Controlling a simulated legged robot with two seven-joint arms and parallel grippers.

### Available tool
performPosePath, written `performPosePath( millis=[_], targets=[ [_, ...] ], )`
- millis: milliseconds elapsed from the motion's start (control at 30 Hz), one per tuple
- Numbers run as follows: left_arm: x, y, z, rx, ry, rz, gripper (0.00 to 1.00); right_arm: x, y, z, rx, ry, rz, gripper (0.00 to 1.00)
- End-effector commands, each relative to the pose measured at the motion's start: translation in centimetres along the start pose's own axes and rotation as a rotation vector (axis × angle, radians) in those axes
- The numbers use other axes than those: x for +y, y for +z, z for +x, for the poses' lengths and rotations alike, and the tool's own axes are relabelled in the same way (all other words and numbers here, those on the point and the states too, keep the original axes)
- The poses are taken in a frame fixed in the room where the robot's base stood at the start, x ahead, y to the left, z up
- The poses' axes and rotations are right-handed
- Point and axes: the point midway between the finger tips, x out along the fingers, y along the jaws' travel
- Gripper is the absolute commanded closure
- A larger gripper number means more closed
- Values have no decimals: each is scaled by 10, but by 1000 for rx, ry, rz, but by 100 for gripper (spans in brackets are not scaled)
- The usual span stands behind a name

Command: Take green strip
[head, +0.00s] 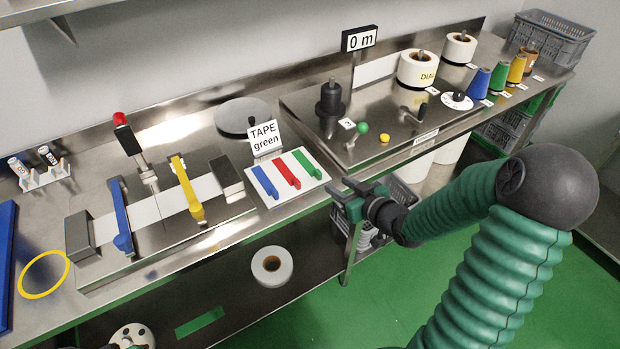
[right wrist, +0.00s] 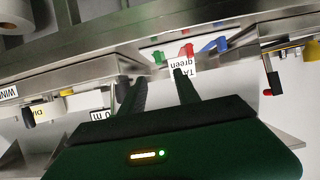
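The green strip (head: 305,163) lies on a white card (head: 312,182) at the front of the steel bench, right of a red strip (head: 284,171) and a blue strip (head: 264,181). A sign reading "TAPE green" (head: 264,137) stands behind the card. My right gripper (head: 342,188) is near the bench's front edge, just right of the card, apart from the strips. In the upside-down right wrist view, its two fingers (right wrist: 160,76) are spread with nothing between them, and the green strip (right wrist: 158,57) shows beyond them.
A fixture with blue and yellow clamps (head: 185,190) stands left of the card. A raised steel platform (head: 385,130) with knobs and spools stands to the right. A grey crate (head: 400,195) sits below the bench behind my right forearm.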

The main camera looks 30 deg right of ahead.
Motion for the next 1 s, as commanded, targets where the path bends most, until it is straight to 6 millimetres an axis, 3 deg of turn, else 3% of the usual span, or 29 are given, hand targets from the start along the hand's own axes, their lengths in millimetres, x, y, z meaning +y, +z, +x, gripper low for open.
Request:
performPosePath(
  millis=[133,367,600,867,1000],
  targets=[
    [0,1,7,2,0,1,64,-1,0,38,1,-2,2,62],
    [0,2,10,2,0,1,64,-1,0,65,0,-1,1,62],
    [0,3,14,2,0,1,64,-5,4,106,0,0,-1,62],
    [0,3,14,2,0,1,64,-3,4,110,-1,2,-1,62],
    [0,3,14,2,0,1,64,-3,4,110,-1,2,-1,80]
  ],
)
